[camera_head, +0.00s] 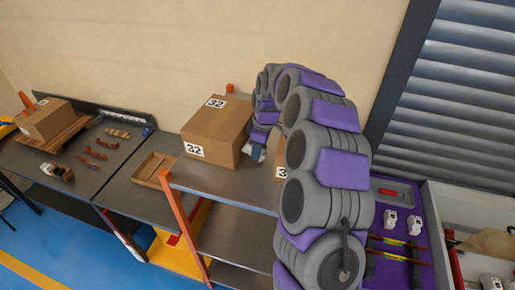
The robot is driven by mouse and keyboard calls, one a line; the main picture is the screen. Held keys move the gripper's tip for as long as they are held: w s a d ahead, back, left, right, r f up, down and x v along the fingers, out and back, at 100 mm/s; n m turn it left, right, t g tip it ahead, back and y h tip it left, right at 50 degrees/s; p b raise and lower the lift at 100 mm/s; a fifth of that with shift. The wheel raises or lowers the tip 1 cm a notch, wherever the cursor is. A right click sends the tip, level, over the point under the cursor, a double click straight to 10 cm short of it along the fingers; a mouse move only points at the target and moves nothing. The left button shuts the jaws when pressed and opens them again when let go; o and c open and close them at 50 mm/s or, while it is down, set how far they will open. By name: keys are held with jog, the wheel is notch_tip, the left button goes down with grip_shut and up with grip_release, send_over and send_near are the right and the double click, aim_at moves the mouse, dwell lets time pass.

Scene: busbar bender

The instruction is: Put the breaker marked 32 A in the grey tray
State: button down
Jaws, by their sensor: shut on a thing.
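My gripper (257,147) is at the far end of my purple and grey arm, right beside a cardboard box marked 32. It is shut on a small pale thing (263,156), mostly hidden; I cannot tell its shape or read any marking. Two small white breaker-like things (391,219) stand on a purple surface at the right. Another dark and white device (60,173) lies on the left bench. A pale grey open container (433,205) is at the right edge; I cannot tell if it is the grey tray.
The large cardboard box (217,131) marked 32 stands on a metal shelf unit with orange posts (185,225). A second box is partly hidden behind my arm. A shallow brown tray (153,168) sits on the left bench. The shelf's front left top is clear.

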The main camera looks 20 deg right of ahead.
jog(key=shift+s+d, duration=0.15)
jog(key=shift+d, duration=0.6)
jog(key=shift+d+f, duration=0.3)
jog(key=shift+f, duration=0.05)
jog(key=c, duration=1)
grip_release()
jog(key=o, duration=0.4)
jog(key=shift+a, duration=0.9)
